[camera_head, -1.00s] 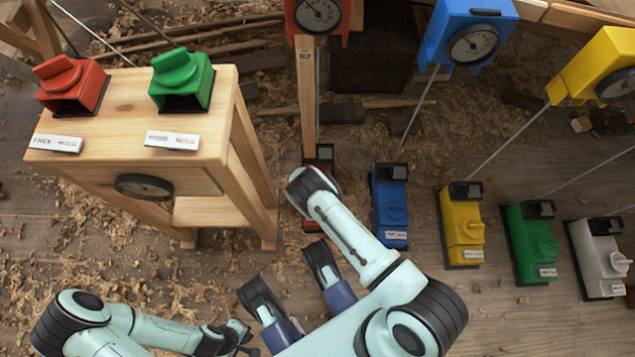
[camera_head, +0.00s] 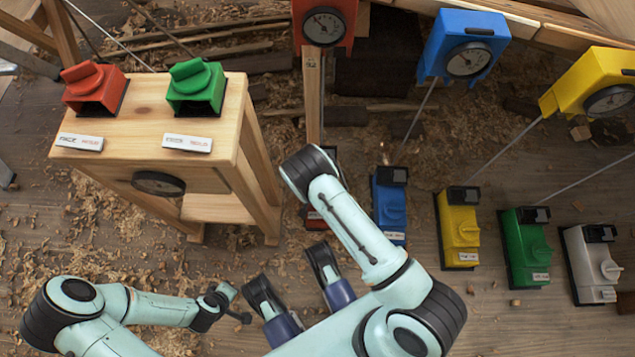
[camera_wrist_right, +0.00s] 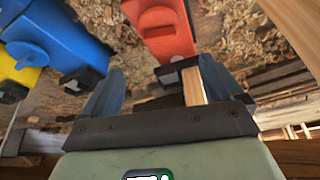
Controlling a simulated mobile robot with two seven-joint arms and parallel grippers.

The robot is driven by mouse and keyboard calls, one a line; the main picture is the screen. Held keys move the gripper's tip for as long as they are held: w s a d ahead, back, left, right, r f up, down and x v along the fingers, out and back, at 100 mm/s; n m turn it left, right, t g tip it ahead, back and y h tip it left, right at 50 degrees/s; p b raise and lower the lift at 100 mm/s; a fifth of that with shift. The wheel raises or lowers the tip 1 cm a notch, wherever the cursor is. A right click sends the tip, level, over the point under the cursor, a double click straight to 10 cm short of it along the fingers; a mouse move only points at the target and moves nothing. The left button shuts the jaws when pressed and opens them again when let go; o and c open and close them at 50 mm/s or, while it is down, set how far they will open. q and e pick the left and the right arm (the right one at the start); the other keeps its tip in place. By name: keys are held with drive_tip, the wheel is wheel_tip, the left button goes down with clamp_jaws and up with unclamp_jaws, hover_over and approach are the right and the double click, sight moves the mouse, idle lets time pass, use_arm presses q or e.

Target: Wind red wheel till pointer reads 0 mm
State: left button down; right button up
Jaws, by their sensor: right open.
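The red floor unit (camera_head: 315,217) is mostly hidden behind my right arm in the head view. In the right wrist view, turned upside down, its red wheel (camera_wrist_right: 158,20) shows on the red housing (camera_wrist_right: 172,45), beyond my fingertips. The red gauge (camera_head: 325,25) stands at the top of the head view; its pointer is too small to read. My right gripper (camera_head: 284,268) is open and empty, short of the red unit and not touching it. It also shows in the right wrist view (camera_wrist_right: 160,80). My left arm's end (camera_head: 238,312) is at lower left; its fingers cannot be made out.
Blue (camera_head: 390,208), yellow (camera_head: 460,230), green (camera_head: 525,248) and white (camera_head: 593,265) units stand to the right. Blue (camera_head: 465,45) and yellow (camera_head: 590,85) gauges stand behind. A wooden stand (camera_head: 230,115) with red (camera_head: 92,88) and green (camera_head: 195,88) boxes is at left.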

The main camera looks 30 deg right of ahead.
use_arm(q)
drive_tip(key=shift+w+d+r, duration=0.1)
drive_tip(key=shift+w+r, duration=0.15)
drive_tip(key=shift+w, duration=0.05)
use_arm(e)
drive_tip(key=shift+s+a+r, duration=0.1)
drive_tip(key=shift+a+r, duration=0.05)
drive_tip(key=shift+r, duration=0.2)
